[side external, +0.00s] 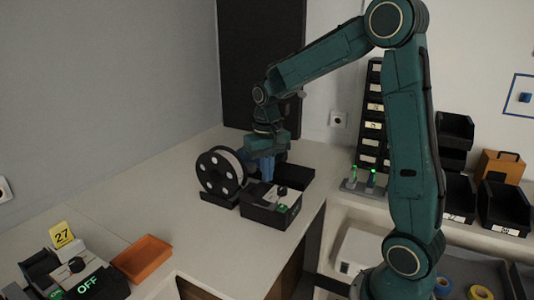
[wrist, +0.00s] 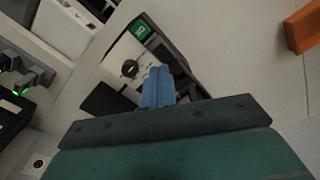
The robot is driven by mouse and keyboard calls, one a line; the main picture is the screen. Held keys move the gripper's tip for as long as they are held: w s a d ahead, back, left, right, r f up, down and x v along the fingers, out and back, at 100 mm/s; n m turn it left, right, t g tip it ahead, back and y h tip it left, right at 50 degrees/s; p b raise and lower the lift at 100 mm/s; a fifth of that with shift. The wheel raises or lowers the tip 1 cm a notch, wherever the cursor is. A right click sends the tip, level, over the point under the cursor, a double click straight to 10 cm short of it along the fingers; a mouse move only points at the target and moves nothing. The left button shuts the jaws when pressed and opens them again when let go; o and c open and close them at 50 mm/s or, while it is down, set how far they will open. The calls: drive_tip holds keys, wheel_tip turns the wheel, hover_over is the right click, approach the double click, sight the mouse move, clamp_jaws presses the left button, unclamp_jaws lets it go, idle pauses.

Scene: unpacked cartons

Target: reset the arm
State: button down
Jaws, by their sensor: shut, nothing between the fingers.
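My gripper (side external: 266,170) points down over the far end of the worktop, with its blue fingers together and nothing between them. In the side view the fingers are just behind a black box with a light panel and a round knob (side external: 272,205), beside the spool. In the wrist view the shut blue fingers (wrist: 158,86) appear in front of the same box (wrist: 138,52), which shows a green label and a black knob. I cannot tell whether the fingertips touch anything.
A black spool (side external: 221,172) stands close left of my gripper. A dark open tray (side external: 297,180) lies behind the box. An orange tray (side external: 142,259), a yellow "27" sign (side external: 62,235) and an "OFF" device (side external: 90,285) are at the near left. The middle worktop (side external: 150,200) is clear.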

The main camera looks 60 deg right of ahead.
drive_tip(key=s+a+r+n+t, duration=0.2)
drive_tip(key=s+a, duration=0.4)
drive_tip(key=s, duration=0.3)
drive_tip(key=s+a+r+n+t, duration=0.3)
drive_tip(key=s+a+r, duration=0.3)
drive_tip(key=s, duration=0.2)
drive_tip(key=shift+s+a+r+n+t, duration=0.2)
drive_tip(key=shift+s+n+t, duration=0.15)
drive_tip(key=shift+n, duration=0.15)
idle(0.9)
